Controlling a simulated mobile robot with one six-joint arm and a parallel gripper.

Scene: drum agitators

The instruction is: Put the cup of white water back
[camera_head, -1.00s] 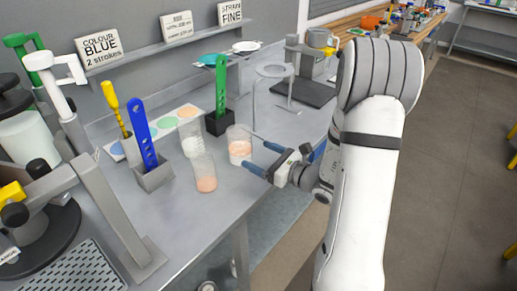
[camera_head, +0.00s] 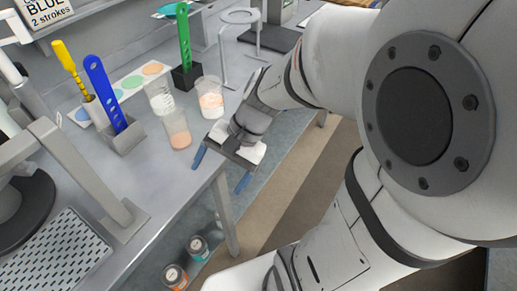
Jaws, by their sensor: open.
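Three clear cups stand upright in a close group on the grey bench. The back left cup (camera_head: 158,97) looks whitish. The front cup (camera_head: 178,130) holds pale orange at its bottom. The right cup (camera_head: 210,97) holds something whitish and pale orange. I cannot tell for certain which one is the cup of white water. My gripper (camera_head: 220,171) is open and empty, its blue fingers pointing down near the bench's front edge. It is right of and nearer than the cups, touching none of them.
A grey holder (camera_head: 123,137) with a blue strip stands left of the cups, and a black holder (camera_head: 187,76) with a green strip behind. A ring stand (camera_head: 239,17) is at the back. Two cans (camera_head: 197,247) sit below the bench edge. A perforated tray (camera_head: 58,262) lies front left.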

